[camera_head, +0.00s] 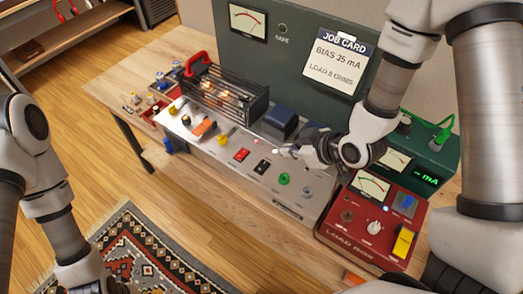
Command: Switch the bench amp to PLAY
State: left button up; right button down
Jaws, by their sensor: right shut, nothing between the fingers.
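The bench amp (215,143) is a long silver chassis on the wooden bench, with caged glowing tubes (215,88) on top. The lettering is too small to read, so I cannot tell which control is marked PLAY.
A red load box (345,215) with a yellow switch stands right of the amp, with a green meter box (428,155) behind it. A job card (340,64) reading BIAS 35 mA, LOAD 8 OHMS hangs on the green back panel (290,50).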

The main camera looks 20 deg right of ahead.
jog(key=s, duration=0.1)
jog(key=p, duration=0.2)
send_over(262, 160)
jog(key=s, duration=0.3)
jog(key=f, duration=0.4)
jog(key=d+f, duration=0.1)
jog(key=f, duration=0.1)
jog(key=shift+f, duration=0.1)
jog(key=f, duration=0.1)
jog(key=f+p, duration=0.1)
jog(key=f, duration=0.2)
jog(key=shift+w+d, duration=0.1)
jog(key=shift+w, duration=0.25)
jog(key=shift+d+f, duration=0.1)
jog(key=shift+f, duration=0.2)
pick_arm(q)
jog(key=r, duration=0.3)
jog(key=shift+s+r, duration=0.25)
jog(key=shift+f, duration=0.1)
